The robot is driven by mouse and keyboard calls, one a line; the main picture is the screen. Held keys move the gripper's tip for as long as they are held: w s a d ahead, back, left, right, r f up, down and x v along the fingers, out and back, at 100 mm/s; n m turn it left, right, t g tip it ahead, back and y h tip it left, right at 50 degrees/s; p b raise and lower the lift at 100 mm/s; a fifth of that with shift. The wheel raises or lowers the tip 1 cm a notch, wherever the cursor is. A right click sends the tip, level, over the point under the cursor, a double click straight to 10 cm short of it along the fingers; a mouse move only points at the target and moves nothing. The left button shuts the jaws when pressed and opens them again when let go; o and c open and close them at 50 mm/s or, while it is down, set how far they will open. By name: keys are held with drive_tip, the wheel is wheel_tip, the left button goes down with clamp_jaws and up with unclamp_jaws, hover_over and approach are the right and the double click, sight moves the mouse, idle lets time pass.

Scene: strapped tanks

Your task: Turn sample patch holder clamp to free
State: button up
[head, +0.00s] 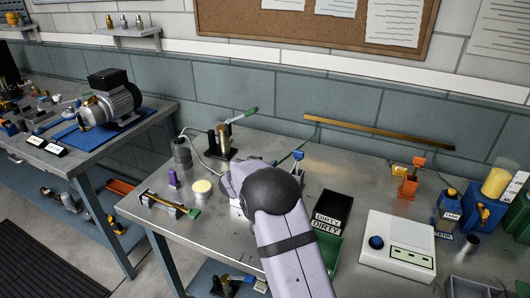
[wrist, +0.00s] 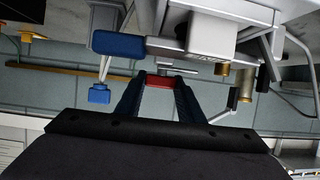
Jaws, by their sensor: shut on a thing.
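My gripper (wrist: 160,84) shows in the wrist view, with its two dark fingers closed on a small red piece (wrist: 159,80). The red piece sits below a grey and white body (wrist: 210,35) in that picture. It looks like the clamp's handle, but I cannot tell for sure. A blue bar (wrist: 118,43) lies up and left of the fingers, apart from them. In the head view my own arm covers the gripper and most of what it holds. A small blue part (head: 298,155) shows just behind the arm.
A black tray (head: 333,208) marked DIRTY and a white box with a blue knob (head: 398,245) stand right of my arm. A pale yellow-topped jar (head: 202,188) and a green-handled tool (head: 190,212) lie left.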

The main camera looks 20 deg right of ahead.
drive_tip(key=shift+m+g+h+p, duration=0.3)
drive_tip(key=shift+m+p, duration=0.1)
drive_tip(key=shift+p, duration=0.4)
drive_tip(key=o, duration=1.1)
drive_tip(key=shift+c, duration=0.2)
drive_tip(key=shift+b+v, duration=0.55)
drive_tip(key=shift+v, duration=3.15)
drive_tip(key=shift+f, duration=0.1)
